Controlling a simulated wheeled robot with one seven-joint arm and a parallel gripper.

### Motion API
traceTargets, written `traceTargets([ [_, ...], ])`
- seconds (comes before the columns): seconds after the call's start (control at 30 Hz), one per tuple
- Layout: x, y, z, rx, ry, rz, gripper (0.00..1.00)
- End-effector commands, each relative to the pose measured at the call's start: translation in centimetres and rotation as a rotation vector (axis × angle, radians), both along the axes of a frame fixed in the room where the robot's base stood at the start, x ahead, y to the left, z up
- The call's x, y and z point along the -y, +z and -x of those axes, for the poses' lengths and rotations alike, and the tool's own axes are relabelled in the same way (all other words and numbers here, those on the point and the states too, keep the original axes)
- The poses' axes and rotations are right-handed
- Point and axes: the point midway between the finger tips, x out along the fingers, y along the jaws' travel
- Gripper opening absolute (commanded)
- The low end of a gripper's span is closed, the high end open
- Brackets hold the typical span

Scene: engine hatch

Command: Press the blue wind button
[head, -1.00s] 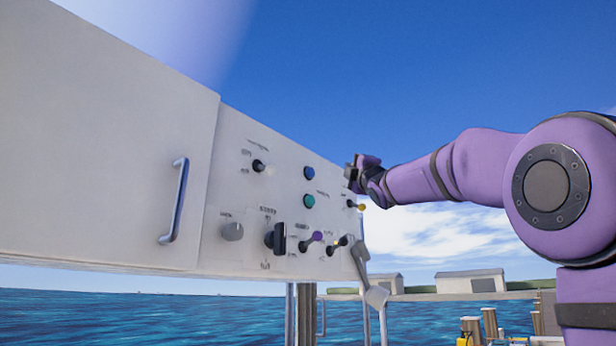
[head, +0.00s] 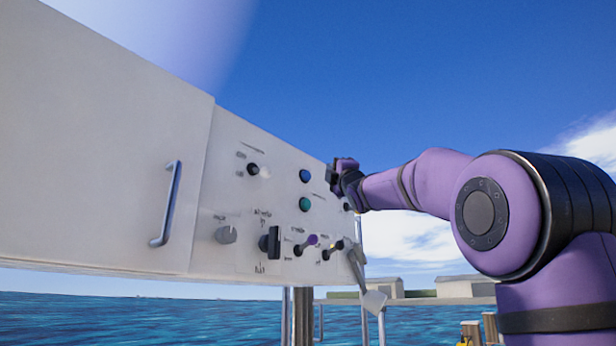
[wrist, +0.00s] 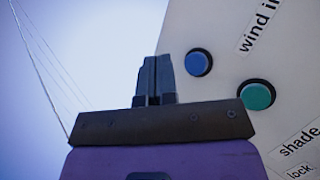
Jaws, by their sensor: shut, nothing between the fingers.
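The blue button (head: 305,176) is a round disc on the right part of the white panel, just above a green button (head: 305,204). In the wrist view the blue button (wrist: 198,62) is just right of my fingertips, with the green button (wrist: 257,95) below and right of it. A label starting "wind in" (wrist: 258,28) is printed near them. My gripper (head: 334,172) is to the right of the blue button in the head view. In the wrist view my gripper (wrist: 157,62) has its fingers together and empty. I see no contact with the button; the exact gap is unclear.
The white panel (head: 225,150) also bears a black-and-white knob (head: 253,169), a grey knob (head: 226,235), a black switch (head: 270,242) and a purple-tipped lever (head: 312,240). A metal handle (head: 167,203) stands out on the left. Open sky lies right of the panel.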

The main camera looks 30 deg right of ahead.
Motion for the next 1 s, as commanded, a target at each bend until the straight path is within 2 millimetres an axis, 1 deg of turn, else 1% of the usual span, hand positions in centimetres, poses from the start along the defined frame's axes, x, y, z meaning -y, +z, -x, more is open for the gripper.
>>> traceTargets([
  [0.03, -0.3, -0.1, -0.7, -0.001, 0.001, 0.0, 0.0],
  [0.2, -0.9, 0.0, -2.6, 0.0, 0.001, 0.001, 0.0],
  [0.4, -1.5, 0.0, -4.1, -0.001, -0.001, 0.001, 0.0],
  [0.6, -1.7, 0.0, -4.6, 0.0, 0.0, 0.0, 0.0],
  [1.0, -1.7, 0.0, -4.6, 0.0, 0.0, 0.0, 0.0],
])
